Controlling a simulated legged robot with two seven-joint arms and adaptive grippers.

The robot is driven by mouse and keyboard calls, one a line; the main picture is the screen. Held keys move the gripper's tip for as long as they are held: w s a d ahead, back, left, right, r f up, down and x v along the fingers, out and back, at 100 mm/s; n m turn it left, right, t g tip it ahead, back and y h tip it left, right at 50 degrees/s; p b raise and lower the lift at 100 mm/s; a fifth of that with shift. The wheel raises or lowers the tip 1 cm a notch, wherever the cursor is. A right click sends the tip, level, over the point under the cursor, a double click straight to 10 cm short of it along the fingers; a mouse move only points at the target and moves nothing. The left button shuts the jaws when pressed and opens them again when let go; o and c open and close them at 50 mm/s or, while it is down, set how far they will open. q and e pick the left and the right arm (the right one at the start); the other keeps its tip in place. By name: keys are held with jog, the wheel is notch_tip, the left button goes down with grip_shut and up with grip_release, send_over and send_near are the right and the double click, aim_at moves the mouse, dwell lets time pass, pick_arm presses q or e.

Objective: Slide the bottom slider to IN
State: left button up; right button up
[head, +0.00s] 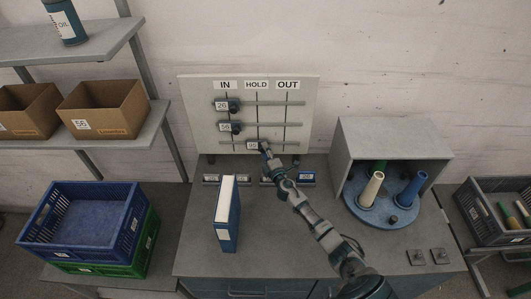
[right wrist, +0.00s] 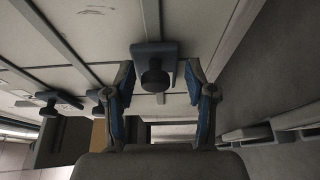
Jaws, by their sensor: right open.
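A pale board (head: 310,90) stands at the back of the bench, with columns labelled IN, HOLD and OUT and three horizontal rails. The bottom slider (head: 252,145), with a white number tag, sits at the HOLD column. The top slider (head: 233,106) and middle slider (head: 236,127) sit at IN. My right gripper (head: 265,149) is at the bottom slider and partly covers it. In the right wrist view, my right gripper (right wrist: 158,84) is open, its fingers on either side of the bottom slider's dark round knob (right wrist: 154,76), with gaps visible. My left gripper is out of view.
A blue-and-white binder (head: 227,215) stands on the bench left of my right arm. Several small labelled blocks (head: 211,180) lie below the board. A grey open housing (head: 395,135) with a blue cone turntable (head: 376,213) is on the right. Blue crate (head: 80,222) at left.

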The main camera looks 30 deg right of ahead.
jog(key=shift+a+r, duration=0.1)
jog(key=shift+a, duration=0.2)
jog(key=shift+a+r, duration=0.1)
jog(key=shift+a, duration=0.15)
jog(key=c, duration=0.8)
grip_shut()
jog(key=w+a+b, duration=0.1)
jog(key=a, duration=0.2)
jog(key=w+a, duration=0.2)
jog(key=a, duration=0.1)
jog(key=w+a+b, duration=0.1)
jog(key=w+a, duration=0.1)
jog(key=a, duration=0.1)
jog(key=shift+w+b, duration=0.25)
jog(key=shift+b, duration=0.1)
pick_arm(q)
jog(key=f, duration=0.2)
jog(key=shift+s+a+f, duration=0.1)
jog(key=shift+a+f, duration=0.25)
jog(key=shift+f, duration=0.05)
